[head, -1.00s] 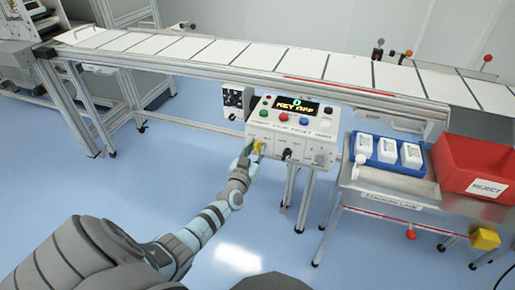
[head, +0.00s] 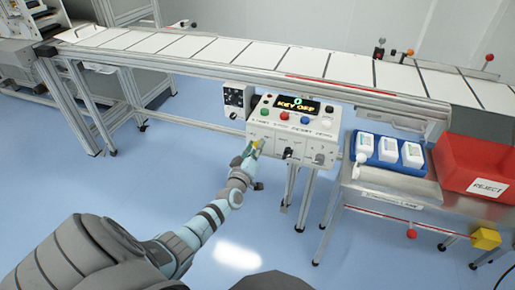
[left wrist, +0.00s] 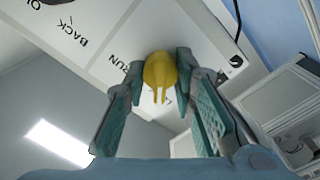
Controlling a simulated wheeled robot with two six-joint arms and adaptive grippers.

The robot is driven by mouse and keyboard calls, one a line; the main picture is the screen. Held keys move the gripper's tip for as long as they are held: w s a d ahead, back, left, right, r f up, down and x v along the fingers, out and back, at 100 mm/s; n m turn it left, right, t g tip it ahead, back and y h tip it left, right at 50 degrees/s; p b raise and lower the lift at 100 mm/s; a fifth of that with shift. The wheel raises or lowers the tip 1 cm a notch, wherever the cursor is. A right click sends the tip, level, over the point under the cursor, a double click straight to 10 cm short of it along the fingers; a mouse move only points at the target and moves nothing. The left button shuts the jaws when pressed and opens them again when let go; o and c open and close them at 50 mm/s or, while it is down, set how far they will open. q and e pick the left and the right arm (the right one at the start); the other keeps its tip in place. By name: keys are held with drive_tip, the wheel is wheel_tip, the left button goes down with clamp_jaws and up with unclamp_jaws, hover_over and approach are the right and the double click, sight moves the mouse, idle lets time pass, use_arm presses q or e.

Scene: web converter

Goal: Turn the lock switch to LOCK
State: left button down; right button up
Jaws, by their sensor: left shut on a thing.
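The control box (head: 292,128) hangs on the conveyor's near side, and its display (head: 297,106) reads "KEY OFF". The yellow lock switch (head: 259,144) is at the lower left of its front, mostly covered by my left gripper (head: 253,150). In the left wrist view the yellow switch (left wrist: 160,72) sits between the two teal fingers, and the left gripper (left wrist: 159,64) is shut on it. The labels "BACK" and "RUN" show on the white panel to its left. Another label behind the switch is mostly hidden. My right gripper is out of view.
The box carries red, green and blue buttons and a black switch (head: 288,153) right of the gripper. A blue tray (head: 373,159) with white bottles and a red reject bin (head: 470,160) stand on the steel table at right. The blue floor in front is clear.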

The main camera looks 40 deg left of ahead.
use_arm(q)
drive_tip(key=shift+r, duration=0.1)
idle(0.4)
drive_tip(key=c, duration=1.3)
unclamp_jaws()
drive_tip(key=shift+w, duration=0.15)
drive_tip(key=shift+c, duration=0.2)
drive_tip(key=v, duration=1.2)
